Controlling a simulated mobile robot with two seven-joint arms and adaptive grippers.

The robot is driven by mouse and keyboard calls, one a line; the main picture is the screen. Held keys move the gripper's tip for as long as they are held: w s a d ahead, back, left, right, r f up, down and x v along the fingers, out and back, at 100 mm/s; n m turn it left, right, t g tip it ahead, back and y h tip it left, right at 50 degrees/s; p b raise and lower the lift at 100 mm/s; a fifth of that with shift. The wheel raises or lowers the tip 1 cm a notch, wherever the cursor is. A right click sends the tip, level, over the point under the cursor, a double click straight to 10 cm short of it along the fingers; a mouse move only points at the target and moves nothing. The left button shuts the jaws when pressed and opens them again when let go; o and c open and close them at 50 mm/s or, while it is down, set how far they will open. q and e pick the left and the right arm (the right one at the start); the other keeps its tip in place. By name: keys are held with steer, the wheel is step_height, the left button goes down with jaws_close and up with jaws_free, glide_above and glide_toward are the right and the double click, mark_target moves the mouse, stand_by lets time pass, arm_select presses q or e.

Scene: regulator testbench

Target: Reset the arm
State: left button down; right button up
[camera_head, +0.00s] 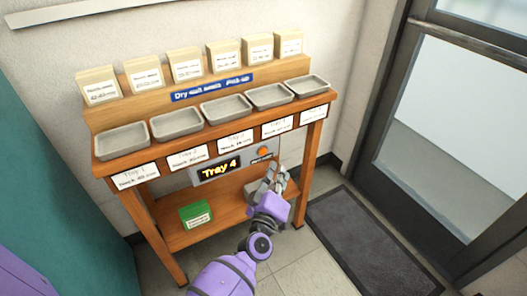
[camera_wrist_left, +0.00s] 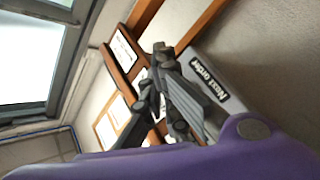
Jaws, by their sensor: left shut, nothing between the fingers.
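My left arm reaches in from the bottom of the head view. Its left gripper (camera_head: 275,178) is just below and in front of the grey panel with the "Tray 4" display (camera_head: 219,168) and an orange button (camera_head: 264,152). The gripper is shut and empty. In the left wrist view the closed fingers (camera_wrist_left: 160,85) are close to the panel with the "Next order" label (camera_wrist_left: 209,78). I cannot tell whether they touch it, and the button does not show there. My right gripper is not in view.
A wooden stand (camera_head: 150,205) holds several grey trays (camera_head: 226,108) with labels in front and card boxes (camera_head: 186,64) behind. A green box (camera_head: 195,215) sits on the lower shelf. A dark mat (camera_head: 370,245) lies before the glass door (camera_head: 455,120) at right.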

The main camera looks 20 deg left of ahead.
arm_select(q)
steer(key=shift+s+d, duration=0.55)
steer(key=shift+d, duration=0.1)
